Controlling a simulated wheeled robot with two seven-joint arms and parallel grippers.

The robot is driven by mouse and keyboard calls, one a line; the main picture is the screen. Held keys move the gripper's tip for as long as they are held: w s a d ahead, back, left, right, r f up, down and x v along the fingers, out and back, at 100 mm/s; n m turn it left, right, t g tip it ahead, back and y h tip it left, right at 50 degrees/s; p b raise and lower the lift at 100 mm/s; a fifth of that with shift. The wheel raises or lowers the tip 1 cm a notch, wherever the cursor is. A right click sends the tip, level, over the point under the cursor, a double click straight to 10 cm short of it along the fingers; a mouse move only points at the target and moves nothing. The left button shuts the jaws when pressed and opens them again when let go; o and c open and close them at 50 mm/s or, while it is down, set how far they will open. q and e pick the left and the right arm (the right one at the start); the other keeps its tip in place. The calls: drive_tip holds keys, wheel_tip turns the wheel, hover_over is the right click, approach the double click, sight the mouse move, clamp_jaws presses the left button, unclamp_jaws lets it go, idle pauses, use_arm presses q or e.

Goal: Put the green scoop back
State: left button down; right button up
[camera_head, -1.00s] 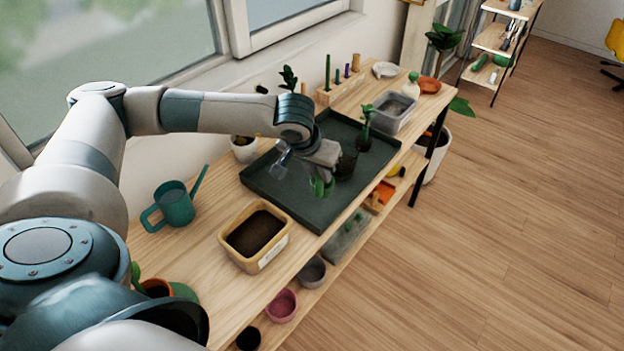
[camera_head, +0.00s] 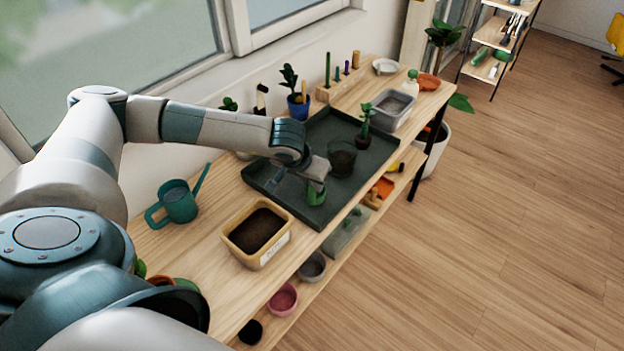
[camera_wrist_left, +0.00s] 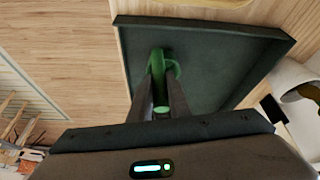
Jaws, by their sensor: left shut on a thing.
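The green scoop (camera_head: 316,194) is held in my left gripper (camera_head: 314,182), low over the front part of the dark tray on the bench. The scoop also shows in the left wrist view (camera_wrist_left: 158,62), between the two fingers, which are shut on it. I cannot tell whether the scoop touches the tray. The dark tray (camera_head: 277,193) holds a dark glass-like pot (camera_head: 341,158) and a small plant (camera_head: 365,125) to the right of the gripper. My right gripper is not in view.
A tan tub of soil (camera_head: 257,232) stands on the wooden bench left of the tray, with a teal watering can (camera_head: 180,203) beyond it. A grey bin (camera_head: 393,110) and a wooden rack (camera_head: 340,88) stand at the far end. Pots sit on the lower shelf.

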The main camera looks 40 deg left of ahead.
use_arm(q)
drive_tip(key=shift+f, duration=0.15)
drive_tip(key=shift+f+b, duration=0.1)
drive_tip(key=shift+b, duration=0.2)
drive_tip(key=c, duration=1.7)
unclamp_jaws()
drive_tip(key=shift+o, duration=0.2)
